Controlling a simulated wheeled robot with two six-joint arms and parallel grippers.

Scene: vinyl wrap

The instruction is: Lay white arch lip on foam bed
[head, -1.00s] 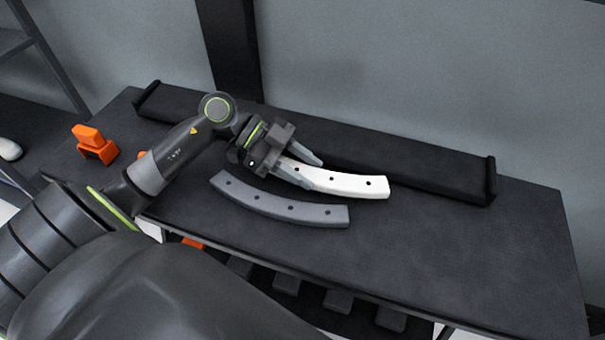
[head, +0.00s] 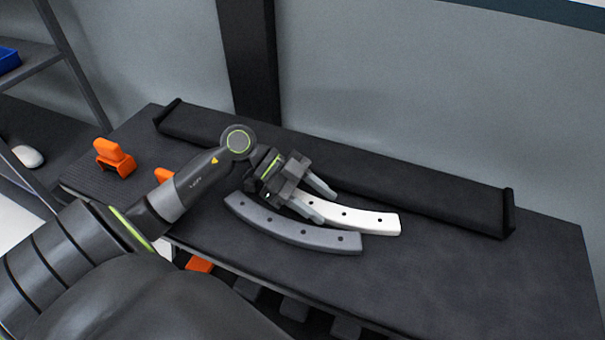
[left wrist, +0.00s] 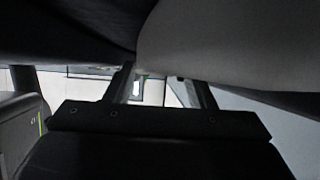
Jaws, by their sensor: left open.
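The white arch lip (head: 362,218), a curved strip with dark holes, lies flat on the dark bench. Its left end is hidden by my left gripper (head: 326,206), which is open with a finger on each side of that end. I cannot tell whether the fingers touch it. A long black bed (head: 420,202) with raised ends runs along the back of the bench and seems to be the foam bed; it looks empty. In the left wrist view both fingers (left wrist: 165,88) show apart, and a pale surface above them is too close to identify. My right gripper is not in view.
A grey arch strip (head: 290,230) lies just in front of the white lip, very close or touching. Orange blocks (head: 114,158) stand at the bench's left. The bench (head: 480,270) is clear at the right. A dark post (head: 250,60) stands behind.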

